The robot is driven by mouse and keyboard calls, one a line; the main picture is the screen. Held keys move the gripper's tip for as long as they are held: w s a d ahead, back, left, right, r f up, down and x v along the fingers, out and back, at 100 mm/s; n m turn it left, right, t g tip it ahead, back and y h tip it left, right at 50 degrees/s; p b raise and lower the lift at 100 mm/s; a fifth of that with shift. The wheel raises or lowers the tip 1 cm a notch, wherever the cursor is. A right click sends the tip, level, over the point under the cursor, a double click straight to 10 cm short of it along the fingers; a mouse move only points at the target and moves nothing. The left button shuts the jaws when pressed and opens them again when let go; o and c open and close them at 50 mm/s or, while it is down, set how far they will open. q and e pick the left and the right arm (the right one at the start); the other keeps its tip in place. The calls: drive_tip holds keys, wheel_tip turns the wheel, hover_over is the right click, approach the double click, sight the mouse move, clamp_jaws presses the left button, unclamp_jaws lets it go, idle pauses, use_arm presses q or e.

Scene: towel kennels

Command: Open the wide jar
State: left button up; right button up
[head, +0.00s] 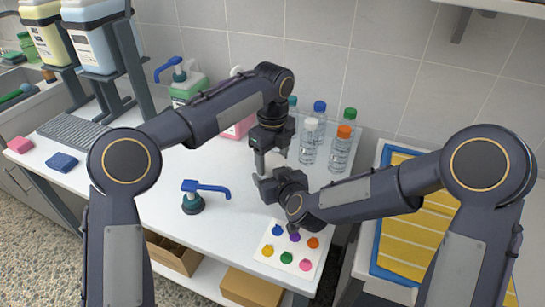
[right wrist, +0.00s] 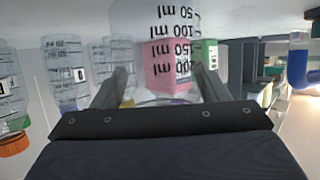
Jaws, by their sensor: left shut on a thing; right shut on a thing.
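The wide jar (right wrist: 172,22) is clear with black millilitre marks. In the right wrist view it appears upside down between my right fingers, which are shut on it. In the head view, the arms mostly hide the jar. My left gripper (head: 272,158) points down from above, with its fingers around a pale piece that looks like the jar's lid. My right gripper (head: 262,182) comes in from the right, just below it. Whether the lid is apart from the jar is hidden.
Clear bottles with coloured caps (head: 340,148) stand close behind on the right. A blue-handled pump (head: 192,200) stands in front left. A white card with coloured knobs (head: 290,250) lies at the front edge. Sponges (head: 62,162) lie at far left. The left middle of the counter is clear.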

use_arm(q)
drive_tip(key=n, duration=0.3)
drive_tip(key=o, duration=1.1)
drive_tip(key=shift+r, duration=2.3)
drive_tip(key=shift+c, duration=0.5)
wheel_tip(320, 180, up, 3)
drive_tip(key=m, duration=0.2)
drive_tip(key=shift+m, duration=0.4)
wheel_tip(320, 180, down, 8)
drive_tip(key=shift+r, duration=0.2)
drive_tip(key=shift+c, duration=0.4)
